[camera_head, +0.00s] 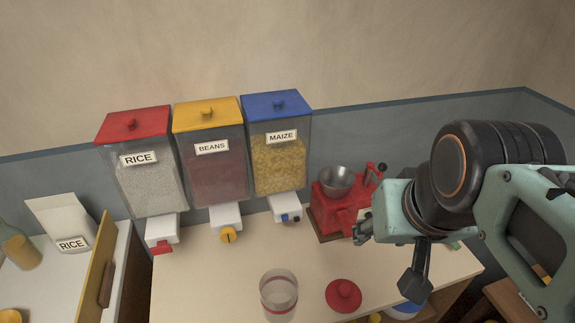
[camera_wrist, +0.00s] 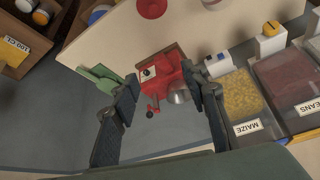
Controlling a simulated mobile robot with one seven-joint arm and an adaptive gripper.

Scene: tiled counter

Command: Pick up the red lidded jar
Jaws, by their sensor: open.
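A clear glass jar (camera_head: 279,292) with a red band near its base stands on the counter at the bottom centre of the head view; its top looks open. A round red lid with a knob (camera_head: 343,295) lies on the counter just right of it. The lid also shows at the top edge of the wrist view (camera_wrist: 151,8); the glass jar is not clearly visible there. My gripper (camera_head: 388,258) is open and empty, right of and above the jar and lid. In the wrist view its fingers (camera_wrist: 158,86) spread either side of a red grinder, apart from the jar.
The red grinder (camera_head: 341,211) with a metal bowl stands near the back wall. Wall dispensers of rice (camera_head: 153,181), beans (camera_head: 217,178) and maize (camera_head: 279,163) hang behind the counter. The counter (camera_head: 205,285) left of the jar is clear.

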